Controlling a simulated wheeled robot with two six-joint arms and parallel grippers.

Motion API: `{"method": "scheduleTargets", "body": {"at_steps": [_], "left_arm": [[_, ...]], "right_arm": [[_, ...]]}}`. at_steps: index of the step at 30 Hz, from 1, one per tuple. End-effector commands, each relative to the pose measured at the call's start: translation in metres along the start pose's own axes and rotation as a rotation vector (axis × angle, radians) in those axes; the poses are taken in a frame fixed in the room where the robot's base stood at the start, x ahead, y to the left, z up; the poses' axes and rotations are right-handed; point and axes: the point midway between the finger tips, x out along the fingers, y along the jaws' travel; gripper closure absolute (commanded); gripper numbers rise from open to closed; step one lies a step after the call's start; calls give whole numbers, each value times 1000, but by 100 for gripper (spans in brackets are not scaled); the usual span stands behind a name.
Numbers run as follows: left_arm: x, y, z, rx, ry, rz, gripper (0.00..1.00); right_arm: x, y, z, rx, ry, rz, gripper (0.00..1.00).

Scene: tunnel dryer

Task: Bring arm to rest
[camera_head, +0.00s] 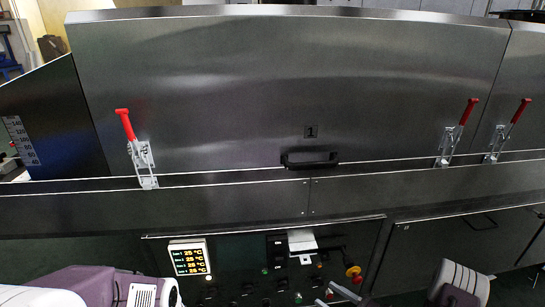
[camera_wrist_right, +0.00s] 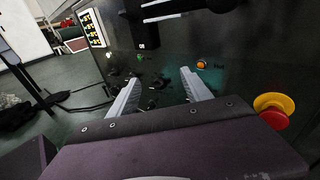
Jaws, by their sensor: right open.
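My right gripper (camera_wrist_right: 161,80) is open in the right wrist view, with its two grey fingers apart and nothing between them. It points toward the dark control panel (camera_wrist_right: 160,45) of the dryer. In the head view my right arm (camera_head: 460,285) shows at the bottom right, in front of the lower part of the machine. My left arm (camera_head: 105,287) shows at the bottom left; its gripper is outside the picture.
The steel dryer cover (camera_head: 290,90) is down, with a black handle (camera_head: 310,160) and red-handled clamps (camera_head: 125,125) standing upright. A lit display (camera_head: 189,257) and a red and yellow emergency button (camera_head: 354,273) are on the panel. Open floor (camera_wrist_right: 60,78) lies left in the wrist view.

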Motion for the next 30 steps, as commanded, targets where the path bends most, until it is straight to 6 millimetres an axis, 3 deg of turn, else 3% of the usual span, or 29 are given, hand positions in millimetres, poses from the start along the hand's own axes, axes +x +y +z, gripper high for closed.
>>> {"method": "scheduleTargets", "body": {"at_steps": [1, 4, 6, 8, 12, 14, 17, 21, 22, 30], "left_arm": [[-11, 0, -1, 0, 0, 0, 100], [-22, 0, -2, 0, 0, 0, 100], [-29, 1, -3, 0, 0, 0, 100], [-34, 1, -4, 0, 0, 0, 100], [-44, 1, -4, 0, 0, 0, 100], [-47, 1, -5, 0, 0, 0, 100], [-53, 1, -6, 0, 0, 0, 100], [-64, 1, -6, 0, 0, 0, 100], [-85, 2, -8, 0, -1, 0, 100], [-179, 4, -19, 0, 0, 0, 100]], "right_arm": [[11, 36, 32, -67, 37, 193, 43], [0, 121, 68, -264, 166, 636, 43], [-30, 162, 78, -455, 275, 911, 43], [-57, 178, 82, -632, 361, 1103, 43], [-103, 171, 88, -1052, 515, 1390, 43], [-112, 159, 94, -1226, 562, 1464, 43], [-117, 137, 109, -1519, 617, 1546, 43], [-108, 109, 144, -1925, 649, 1582, 43], [-111, 108, 162, -1895, 650, 1586, 43], [-120, 102, 255, -1881, 651, 1586, 43]]}}
